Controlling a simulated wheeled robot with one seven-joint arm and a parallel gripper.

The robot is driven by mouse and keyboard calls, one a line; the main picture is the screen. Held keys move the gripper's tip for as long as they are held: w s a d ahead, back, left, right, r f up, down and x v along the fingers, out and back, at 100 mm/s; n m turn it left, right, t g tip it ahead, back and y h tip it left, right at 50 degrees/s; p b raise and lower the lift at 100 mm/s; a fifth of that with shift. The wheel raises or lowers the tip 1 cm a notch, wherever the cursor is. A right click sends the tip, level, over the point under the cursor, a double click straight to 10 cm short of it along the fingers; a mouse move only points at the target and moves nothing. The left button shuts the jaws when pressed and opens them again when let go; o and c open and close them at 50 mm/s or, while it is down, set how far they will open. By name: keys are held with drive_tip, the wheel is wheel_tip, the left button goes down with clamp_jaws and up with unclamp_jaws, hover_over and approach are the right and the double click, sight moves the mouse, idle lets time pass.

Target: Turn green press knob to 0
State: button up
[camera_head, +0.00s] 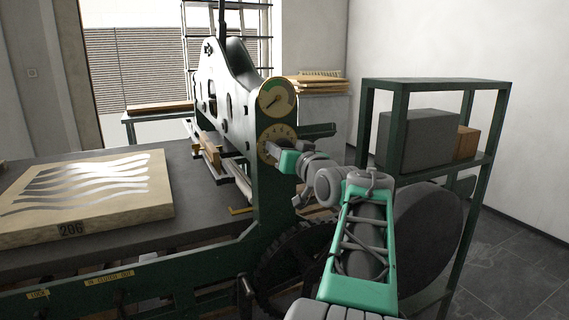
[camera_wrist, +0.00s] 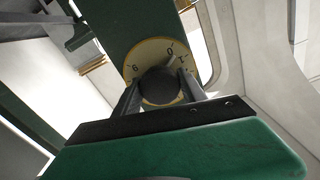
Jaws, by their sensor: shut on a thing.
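The press knob is a dark round knob (camera_wrist: 160,86) in the middle of a cream number dial (camera_wrist: 147,52) on the green press frame. My gripper (camera_wrist: 158,84) is shut on the knob, with one finger on each side of it. The 0 shows near the top of the dial, with other figures to its left and right. In the head view my gripper (camera_head: 273,154) reaches the dial (camera_head: 285,131) from the right and covers the knob and part of the dial.
A gauge (camera_head: 277,97) with a needle sits above the dial. The press bed (camera_head: 200,200) bears a pale stone (camera_head: 110,220) marked 206. A green shelf rack (camera_head: 437,84) with a grey box (camera_head: 415,140) stands close to the right of my arm.

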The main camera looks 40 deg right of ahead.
drive_tip(key=shift+f+n+b, duration=0.15)
drive_tip(key=shift+n+b, duration=0.95)
drive_tip(key=o, duration=1.3)
drive_tip(key=shift+o, duration=0.2)
drive_tip(key=v, duration=0.7)
drive_tip(key=shift+s+p, duration=0.35)
drive_tip(key=shift+s, duration=0.05)
drive_tip(key=shift+a, duration=0.15)
